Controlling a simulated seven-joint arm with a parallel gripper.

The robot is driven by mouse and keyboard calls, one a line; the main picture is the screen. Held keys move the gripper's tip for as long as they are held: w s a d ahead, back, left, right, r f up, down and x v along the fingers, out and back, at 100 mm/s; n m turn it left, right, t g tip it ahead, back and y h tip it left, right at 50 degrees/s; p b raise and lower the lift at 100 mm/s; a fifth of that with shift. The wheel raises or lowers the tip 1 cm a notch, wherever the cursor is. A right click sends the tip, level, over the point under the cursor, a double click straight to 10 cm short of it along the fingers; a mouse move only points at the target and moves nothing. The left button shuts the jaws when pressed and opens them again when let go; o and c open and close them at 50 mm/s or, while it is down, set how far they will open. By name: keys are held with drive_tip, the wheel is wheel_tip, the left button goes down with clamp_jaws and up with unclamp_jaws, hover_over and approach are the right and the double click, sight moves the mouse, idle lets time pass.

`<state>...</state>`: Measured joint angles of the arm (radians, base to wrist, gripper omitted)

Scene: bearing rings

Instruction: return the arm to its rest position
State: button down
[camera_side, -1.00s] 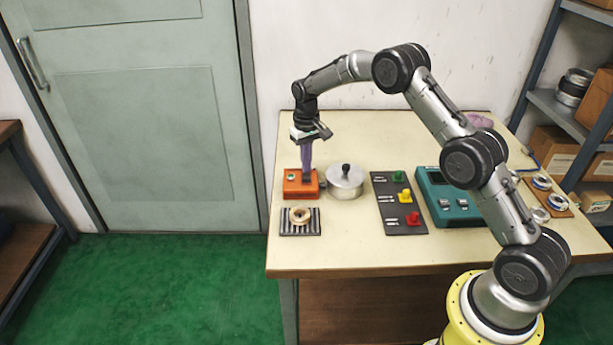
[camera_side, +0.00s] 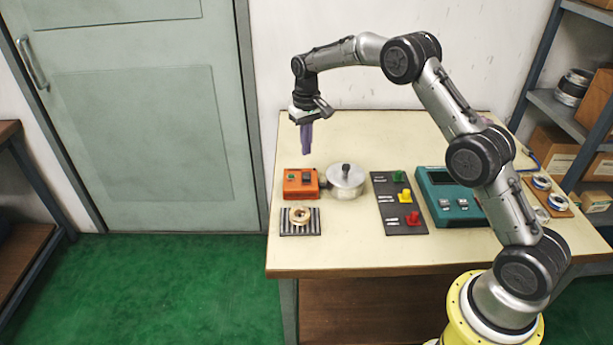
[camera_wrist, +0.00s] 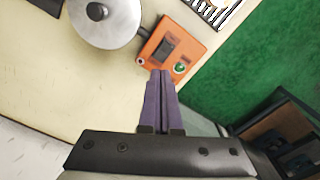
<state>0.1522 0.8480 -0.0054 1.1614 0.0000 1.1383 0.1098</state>
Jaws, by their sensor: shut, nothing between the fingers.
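My gripper (camera_side: 306,150) hangs in the air above the back left of the table, its purple fingers pointing down. It is shut and empty. In the wrist view the fingers (camera_wrist: 160,76) lie together, with the orange box in the picture just beyond their tips. The orange box (camera_side: 290,193), with a green button and a dark switch, sits on the table below the gripper, apart from it. The orange box also shows in the wrist view (camera_wrist: 190,40).
A silver lidded pot (camera_side: 345,186) stands right of the orange box. A tan ring (camera_side: 300,215) lies on a striped pad (camera_side: 287,229). A dark panel with coloured knobs (camera_side: 390,216) and a teal device (camera_side: 458,209) are further right. Rings lie on a wooden board (camera_side: 562,213).

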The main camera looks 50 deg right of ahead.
drive_tip(key=s+a+r+t, duration=0.2)
drive_tip(key=s+r, duration=0.1)
drive_tip(key=r, duration=0.7)
drive_tip(key=s+a+r+t, duration=0.1)
drive_tip(key=s+a+r, duration=0.15)
drive_tip(key=r, duration=0.65)
drive_tip(key=s+a+r+n+t, duration=0.1)
drive_tip(key=s+a+r, duration=0.1)
drive_tip(key=s+r, duration=0.55)
drive_tip(key=s+a+t, duration=0.1)
drive_tip(key=s, duration=1)
drive_tip(key=s+f+n, duration=0.1)
drive_tip(key=s+f, duration=0.4)
drive_tip(key=s, duration=0.3)
drive_tip(key=s+a+f+n, duration=0.1)
drive_tip(key=s+f, duration=0.4)
drive_tip(key=s, duration=0.3)
drive_tip(key=shift+s+f+t, duration=0.15)
drive_tip(key=shift+t, duration=0.15)
drive_tip(key=shift+a, duration=0.1)
